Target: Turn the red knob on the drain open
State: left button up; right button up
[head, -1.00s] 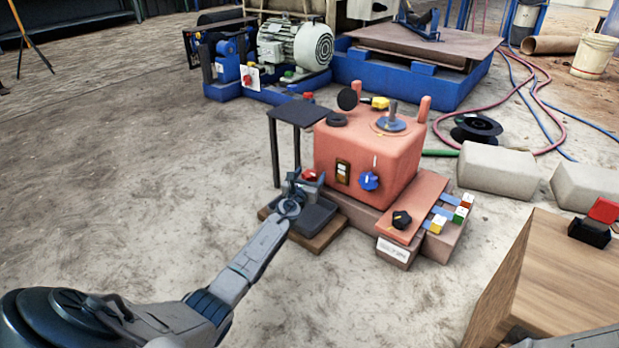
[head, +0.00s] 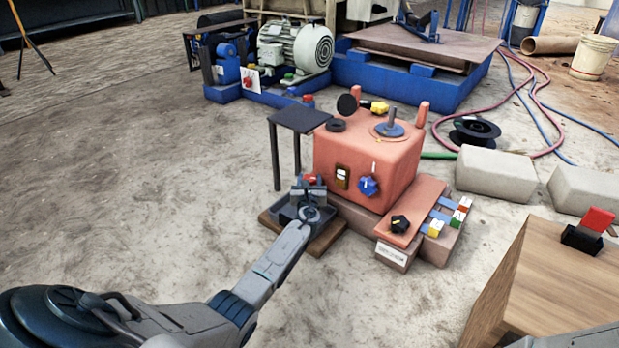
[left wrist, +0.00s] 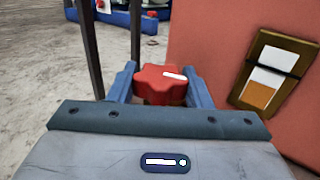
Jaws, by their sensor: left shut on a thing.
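The red knob (left wrist: 158,86) sits low beside the left side of the salmon-red crusher box (head: 362,148). It has a lobed rim and a white mark pointing right in the left wrist view. My left gripper (left wrist: 160,84) is shut on the knob, with one blue-grey finger on each side of it. In the head view the knob (head: 311,180) shows just beyond my left gripper (head: 309,186), and the drain below is mostly hidden by my gripper. My right gripper is not clearly in view.
A dark tray on a wooden board (head: 325,240) lies under my left gripper. A black stand (head: 300,118) rises behind it. A blue knob (head: 369,186) and a switch plate (head: 342,177) are on the box front. A black knob (head: 400,224) is on the lower ledge. Floor to the left is clear.

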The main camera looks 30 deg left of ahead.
pick_arm(q)
jog(key=n+g+y, duration=0.1)
jog(key=n+y, duration=0.1)
jog(key=shift+d+f+g+y, duration=0.1)
jog(key=shift+g+y, duration=0.2)
jog(key=shift+g, duration=0.1)
jog(key=shift+w+f+n+g+y+b, duration=0.1)
jog(key=shift+n+g+y+b, duration=0.55)
jog(key=shift+n+g+y, duration=0.3)
jog(key=n+g+y+b, duration=0.3)
jog(key=g, duration=0.2)
jog(key=shift+n+b, duration=0.25)
jog(key=shift+b, duration=0.1)
jog(key=shift+n+g+y+b, duration=0.55)
jog(key=shift+n+g+b, duration=0.75)
jog(key=shift+g, duration=0.65)
jog(key=o, duration=1)
jog(key=shift+r, duration=0.25)
